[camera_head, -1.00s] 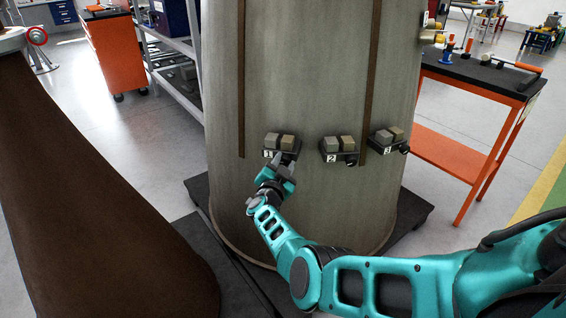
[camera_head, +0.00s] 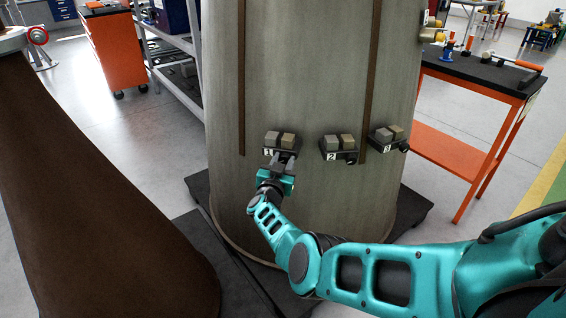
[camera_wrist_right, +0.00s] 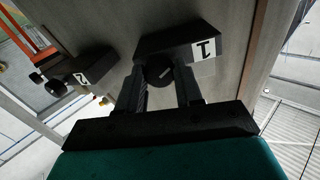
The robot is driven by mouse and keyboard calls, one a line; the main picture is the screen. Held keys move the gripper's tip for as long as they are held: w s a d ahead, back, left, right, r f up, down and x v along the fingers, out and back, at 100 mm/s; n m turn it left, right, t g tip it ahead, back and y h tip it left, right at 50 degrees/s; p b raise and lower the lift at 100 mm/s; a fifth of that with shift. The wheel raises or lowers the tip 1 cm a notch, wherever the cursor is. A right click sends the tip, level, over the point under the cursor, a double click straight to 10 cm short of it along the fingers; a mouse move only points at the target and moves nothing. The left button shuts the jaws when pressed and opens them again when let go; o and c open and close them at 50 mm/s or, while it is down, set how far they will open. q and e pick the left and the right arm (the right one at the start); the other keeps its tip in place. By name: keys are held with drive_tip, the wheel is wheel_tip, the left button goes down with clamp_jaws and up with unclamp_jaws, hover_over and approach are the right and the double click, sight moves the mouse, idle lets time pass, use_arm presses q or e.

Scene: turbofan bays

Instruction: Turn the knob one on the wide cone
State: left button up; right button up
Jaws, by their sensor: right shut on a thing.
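The wide cone (camera_head: 300,210) is a large grey-brown body in the middle of the head view. Black box one (camera_head: 282,143), marked with a white label 1, is mounted on it with two blocky tops. In the right wrist view, box one (camera_wrist_right: 205,40) is close ahead, and its round dark knob one (camera_wrist_right: 159,72) sits between my fingertips. My right gripper (camera_head: 281,160) is just below box one, with its jaws shut on the knob; in the right wrist view its fingers (camera_wrist_right: 163,84) flank the knob. In the head view the gripper hides the knob. My left gripper is not seen.
Box two (camera_head: 338,147) and box three (camera_head: 388,139) are mounted to the right on the same cone. A dark brown cone (camera_head: 90,210) stands at the left. An orange cart with a black top (camera_head: 480,75) is at the right. A dark base (camera_head: 415,212) surrounds the cone's foot.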

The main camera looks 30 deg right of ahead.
drive_tip(key=o, duration=1)
drive_tip(key=shift+o, duration=0.2)
drive_tip(key=shift+s+a+r+p, duration=0.1)
drive_tip(key=shift+s+a+p, duration=0.25)
drive_tip(key=shift+p, duration=0.2)
drive_tip(key=p+v, duration=0.6)
drive_tip(key=v, duration=0.6)
drive_tip(key=shift+p, duration=0.3)
drive_tip(key=shift+w, duration=0.15)
